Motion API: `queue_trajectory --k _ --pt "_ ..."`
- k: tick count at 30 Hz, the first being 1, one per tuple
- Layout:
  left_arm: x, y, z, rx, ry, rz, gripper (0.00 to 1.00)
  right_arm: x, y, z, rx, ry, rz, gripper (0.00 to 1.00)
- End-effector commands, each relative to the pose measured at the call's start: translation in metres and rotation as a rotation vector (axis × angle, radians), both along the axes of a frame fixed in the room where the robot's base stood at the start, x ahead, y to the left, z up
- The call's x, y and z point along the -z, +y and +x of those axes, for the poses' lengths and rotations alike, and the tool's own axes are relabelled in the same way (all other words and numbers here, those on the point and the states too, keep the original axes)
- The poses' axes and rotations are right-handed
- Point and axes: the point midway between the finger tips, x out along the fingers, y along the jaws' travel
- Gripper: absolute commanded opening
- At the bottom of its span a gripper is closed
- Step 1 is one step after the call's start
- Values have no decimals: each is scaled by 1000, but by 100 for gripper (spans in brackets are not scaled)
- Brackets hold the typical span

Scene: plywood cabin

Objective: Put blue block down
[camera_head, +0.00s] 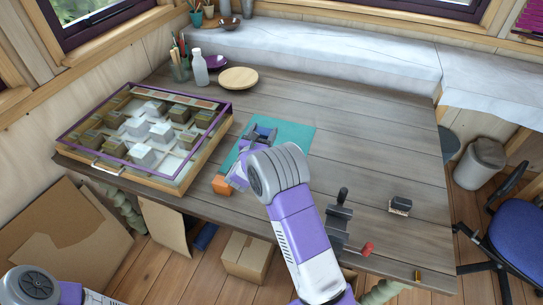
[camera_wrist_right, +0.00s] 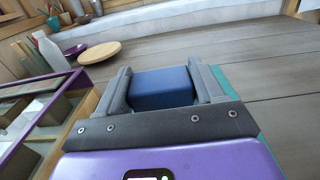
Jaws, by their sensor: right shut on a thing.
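My right gripper (camera_head: 260,135) is over the teal mat (camera_head: 297,136) on the wooden table, its fingers pointing away toward the far side. It is shut on the blue block (camera_wrist_right: 163,88), which sits between both fingers in the right wrist view. I cannot tell whether the block touches the mat. An orange block (camera_head: 221,186) is at the mat's near left edge, beside my right wrist. My left gripper is out of view; only part of my left arm shows at the bottom left.
A purple-framed glass case (camera_head: 172,100) with several blocks stands left on the table (camera_head: 360,120). A white bottle (camera_head: 199,69), a wooden plate (camera_head: 238,79) and a purple bowl (camera_head: 215,62) are behind. A clamp (camera_head: 339,215) and a dark brush (camera_head: 400,204) are to the right. The table's right middle is clear.

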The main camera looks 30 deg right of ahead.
Motion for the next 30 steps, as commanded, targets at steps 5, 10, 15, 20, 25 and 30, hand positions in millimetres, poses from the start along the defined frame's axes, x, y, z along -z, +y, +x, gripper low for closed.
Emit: queue_trajectory --k 5,10,15,20,25,30 --pt "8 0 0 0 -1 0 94 6 -13 4 14 2 -1 31" --pt "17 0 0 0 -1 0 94 38 -12 4 13 6 -1 31" --pt "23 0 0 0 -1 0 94 60 -12 4 13 3 0 31" --pt "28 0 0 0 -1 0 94 79 -12 4 13 3 1 31" --pt "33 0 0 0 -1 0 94 96 -12 4 13 1 0 31" --pt "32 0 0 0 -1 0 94 94 -12 4 13 0 0 31"
